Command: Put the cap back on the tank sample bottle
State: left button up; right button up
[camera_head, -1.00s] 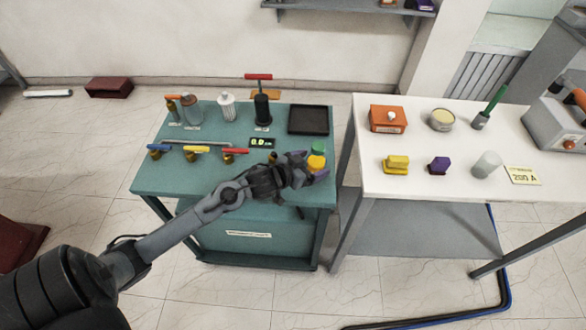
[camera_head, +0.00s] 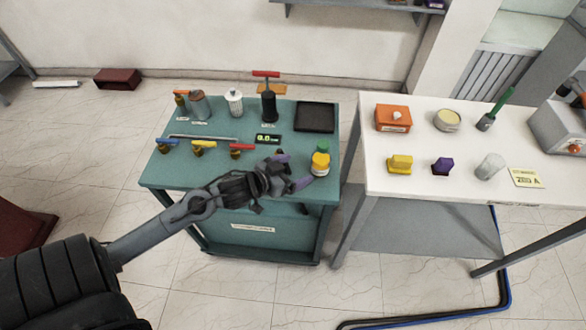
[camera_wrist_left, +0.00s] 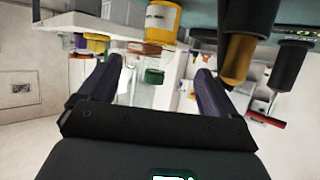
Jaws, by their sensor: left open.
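My left gripper (camera_head: 292,170) is open and empty at the front right of the teal cart, just left of a small yellow-and-white bottle (camera_head: 320,168). Its purple-grey fingers point toward the bottle without closing on it. A green-topped item (camera_head: 323,148) stands right behind the bottle, partly hidden by it. In the left wrist view, which looks upside down, the yellow-labelled bottle (camera_wrist_left: 163,20) and the green top (camera_wrist_left: 154,76) appear between and above the two open fingers (camera_wrist_left: 160,70). I cannot tell which one is the tank sample bottle, or whether a loose cap lies nearby. My right gripper is not in view.
Coloured-handle valves (camera_head: 200,149) stand left of the gripper, with a small display (camera_head: 268,139) behind it. A black tray (camera_head: 315,116) lies at the cart's back right. A gap separates the cart from the white table (camera_head: 430,180), which holds several small items.

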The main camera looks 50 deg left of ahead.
pick_arm(q)
jog(key=s+d+f+m+g, duration=0.1)
jog(key=s+d+f+g, duration=0.3)
jog(key=s+d, duration=0.3)
jog(key=s+d+f+g, duration=0.4)
jog(key=s+d, duration=0.3)
jog(key=s, duration=0.4)
jog(key=shift+s+d+f+m+g, duration=0.2)
jog(key=shift+s+f+m+g, duration=0.15)
jog(key=shift+g, duration=0.55)
jog(key=shift+r, duration=0.1)
notch_tip(320, 180, up, 31)
jog(key=p, duration=3.1)
jog(key=shift+r, duration=0.15)
